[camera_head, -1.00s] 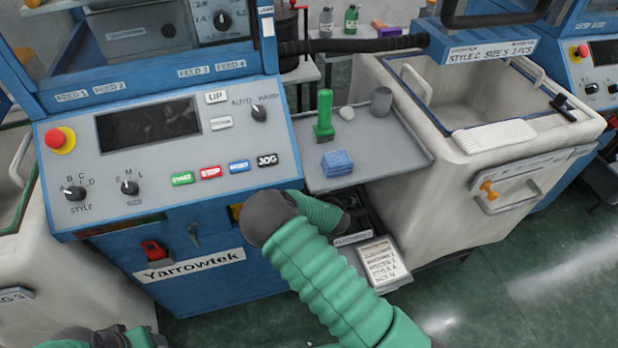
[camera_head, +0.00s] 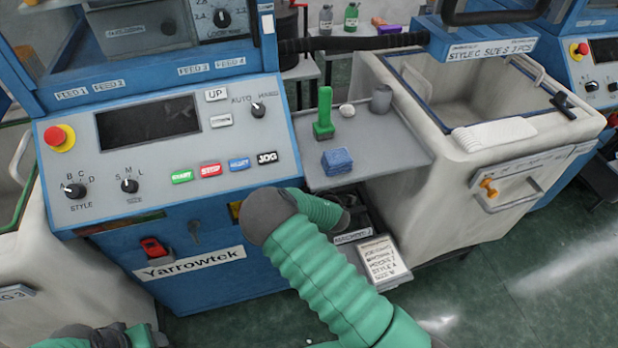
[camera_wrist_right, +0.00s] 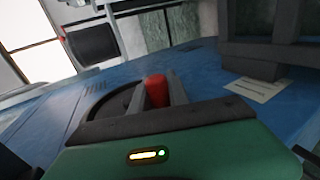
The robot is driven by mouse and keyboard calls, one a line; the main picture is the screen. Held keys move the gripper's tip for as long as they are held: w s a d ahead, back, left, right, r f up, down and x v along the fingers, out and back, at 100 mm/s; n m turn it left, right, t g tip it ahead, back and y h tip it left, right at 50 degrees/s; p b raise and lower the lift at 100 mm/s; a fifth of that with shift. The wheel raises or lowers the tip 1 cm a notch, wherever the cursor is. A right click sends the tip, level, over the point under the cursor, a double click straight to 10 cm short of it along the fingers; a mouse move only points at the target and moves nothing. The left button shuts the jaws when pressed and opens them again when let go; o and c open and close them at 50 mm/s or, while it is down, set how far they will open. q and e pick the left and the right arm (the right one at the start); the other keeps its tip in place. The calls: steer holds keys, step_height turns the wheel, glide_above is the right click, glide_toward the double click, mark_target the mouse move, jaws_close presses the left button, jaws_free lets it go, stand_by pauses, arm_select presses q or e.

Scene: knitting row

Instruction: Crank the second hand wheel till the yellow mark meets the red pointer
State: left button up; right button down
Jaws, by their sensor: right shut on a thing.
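In the right wrist view my right gripper (camera_wrist_right: 158,95) is shut on a red knob (camera_wrist_right: 157,90), with one finger on either side of it. A dark curved rim (camera_wrist_right: 95,92) shows just left of the fingers; I cannot tell whether it is the hand wheel. In the head view my right arm reaches to the lower right of the blue machine, and its gripper cannot be made out there. I cannot make out the yellow mark or the red pointer in either view. Only part of my left arm shows at the bottom left; its gripper is out of view.
A grey shelf (camera_head: 400,165) holds a green tool (camera_head: 324,115) and a blue block (camera_head: 337,161).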

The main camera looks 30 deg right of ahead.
steer(key=shift+s+f, duration=0.4)
steer(key=shift+f, duration=0.1)
steer(key=c, duration=1.4)
jaws_free()
steer(key=shift+r, duration=0.15)
steer(key=shift+c, duration=0.2)
steer(key=shift+o, duration=0.8)
steer(key=shift+a+r, duration=0.1)
steer(key=shift+r, duration=0.15)
steer(key=shift+w, duration=0.1)
steer(key=p+v, duration=0.3)
steer(key=v, duration=1.3)
steer(key=shift+s+r, duration=0.15)
steer(key=shift+s, duration=0.2)
steer(key=shift+a, duration=0.15)
